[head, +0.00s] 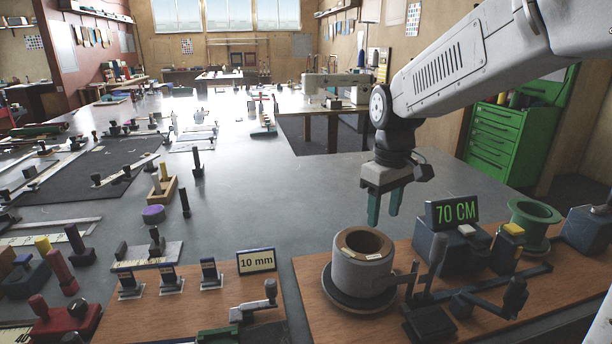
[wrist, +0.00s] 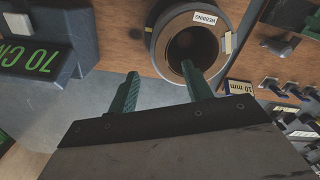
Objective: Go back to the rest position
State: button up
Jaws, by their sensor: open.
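My gripper (head: 384,207) hangs from the arm with its green fingers pointing down, apart and empty. In the head view it is above and behind a grey canvas roll (head: 349,275) with a brown core, which stands upright on a dark round base on the wooden board. In the wrist view my gripper's two fingers (wrist: 158,84) show apart with nothing between them. The roll (wrist: 172,38) is beyond the fingertips there, with a "WEBBING" label on its rim. I cannot tell the exact gap between fingers and roll.
A "70 CM" display block (head: 452,240), a green spool (head: 533,220) and a lever device (head: 432,318) stand right of the roll. A "10 mm" sign (head: 256,261) stands left. A green drawer cabinet (head: 497,138) is behind.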

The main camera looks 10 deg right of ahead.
jog(key=shift+s, duration=0.1)
jog(key=s, duration=0.1)
jog(key=s+m, duration=0.1)
jog(key=s, duration=0.1)
jog(key=s+f+m, duration=0.1)
jog(key=s, duration=0.1)
jog(key=shift+a+g, duration=0.1)
jog(key=shift+g, duration=0.3)
jog(key=s+a+r+m+t, duration=0.1)
jog(key=s+r+m+t, duration=0.1)
jog(key=s, duration=1.6)
jog(key=shift+s+a+m, duration=0.15)
jog(key=shift+s+m, duration=0.15)
jog(key=shift+r, duration=0.1)
